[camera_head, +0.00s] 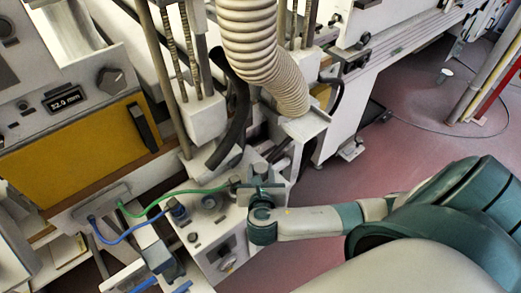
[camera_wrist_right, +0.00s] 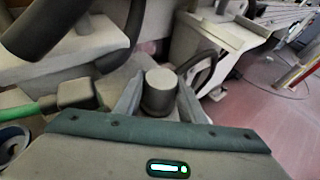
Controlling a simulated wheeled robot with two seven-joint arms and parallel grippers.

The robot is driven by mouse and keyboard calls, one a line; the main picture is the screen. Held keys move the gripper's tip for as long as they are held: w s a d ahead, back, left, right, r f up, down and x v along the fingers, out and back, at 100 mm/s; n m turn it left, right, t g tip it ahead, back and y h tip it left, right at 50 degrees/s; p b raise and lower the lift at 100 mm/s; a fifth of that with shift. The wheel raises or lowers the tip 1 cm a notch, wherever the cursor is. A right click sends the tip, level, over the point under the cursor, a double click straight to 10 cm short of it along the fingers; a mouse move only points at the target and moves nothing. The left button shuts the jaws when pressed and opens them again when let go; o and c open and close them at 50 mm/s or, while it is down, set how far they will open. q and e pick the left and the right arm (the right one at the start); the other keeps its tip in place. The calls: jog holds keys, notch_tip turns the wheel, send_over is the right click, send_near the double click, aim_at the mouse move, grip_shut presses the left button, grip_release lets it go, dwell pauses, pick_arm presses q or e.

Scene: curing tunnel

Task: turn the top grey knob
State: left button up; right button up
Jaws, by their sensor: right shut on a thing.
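The grey knob (camera_wrist_right: 161,82) is a short upright cylinder with a flat top in the right wrist view. My right gripper (camera_wrist_right: 160,105) has one finger on each side of it and is shut on it. In the head view my right gripper (camera_head: 258,188) is at the upper right of the small white control panel (camera_head: 207,254), and it hides the knob there. My left gripper is not in view.
A green cable (camera_head: 155,209) ends in a dark plug (camera_wrist_right: 77,93) just left of the knob. A blue cable (camera_head: 118,240) lies farther left. A black hose (camera_head: 237,110) and a ribbed beige duct (camera_head: 252,45) hang behind my gripper.

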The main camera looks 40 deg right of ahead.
jog(key=o, duration=1)
jog(key=shift+o, duration=0.2)
jog(key=b+v, duration=0.1)
jog(key=v, duration=1.6)
jog(key=shift+s, duration=0.15)
jog(key=shift+a, duration=0.15)
